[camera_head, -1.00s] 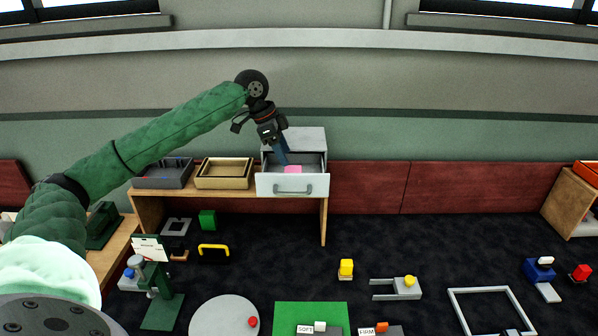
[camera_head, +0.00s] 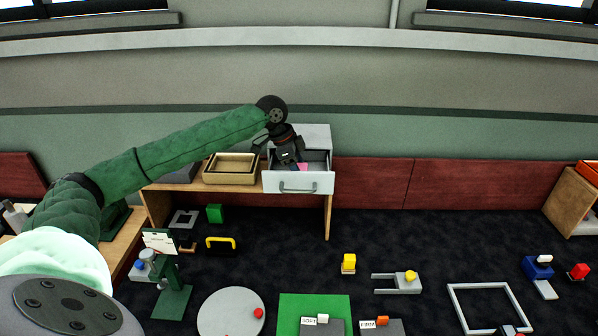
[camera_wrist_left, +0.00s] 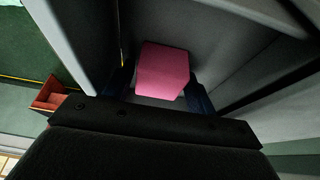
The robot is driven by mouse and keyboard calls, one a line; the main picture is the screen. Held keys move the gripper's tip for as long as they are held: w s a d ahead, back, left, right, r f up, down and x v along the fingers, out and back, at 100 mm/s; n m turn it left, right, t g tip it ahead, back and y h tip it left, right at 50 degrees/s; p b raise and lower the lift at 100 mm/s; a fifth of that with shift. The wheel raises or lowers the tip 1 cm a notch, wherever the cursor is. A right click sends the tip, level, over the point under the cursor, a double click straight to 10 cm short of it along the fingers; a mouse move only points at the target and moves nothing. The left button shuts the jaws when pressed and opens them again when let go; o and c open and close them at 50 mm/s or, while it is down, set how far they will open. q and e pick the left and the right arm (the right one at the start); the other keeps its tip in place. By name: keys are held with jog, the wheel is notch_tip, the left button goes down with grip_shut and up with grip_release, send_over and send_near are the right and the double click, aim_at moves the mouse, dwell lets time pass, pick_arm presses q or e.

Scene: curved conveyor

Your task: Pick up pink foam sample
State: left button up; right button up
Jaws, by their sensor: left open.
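The pink foam sample (camera_wrist_left: 163,71) is a pink block inside the open drawer (camera_head: 298,183) of a grey cabinet on the wooden shelf. In the head view only a small part of the foam (camera_head: 303,167) shows beside my gripper. My left gripper (camera_head: 295,165) reaches down into the drawer. In the wrist view its two dark blue fingers (camera_wrist_left: 161,90) stand on either side of the foam, open. I cannot tell whether either finger touches it. My right gripper is not in view.
The drawer walls stand close around the gripper. A tan tray (camera_head: 231,168) sits left of the cabinet on the shelf. Below lie a green block (camera_head: 215,213), a yellow-handled black item (camera_head: 220,243) and a round grey disc (camera_head: 230,313).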

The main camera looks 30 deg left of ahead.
pick_arm(q)
jog(key=c, duration=0.7)
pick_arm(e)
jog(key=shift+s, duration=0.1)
pick_arm(q)
jog(key=shift+r, duration=0.1)
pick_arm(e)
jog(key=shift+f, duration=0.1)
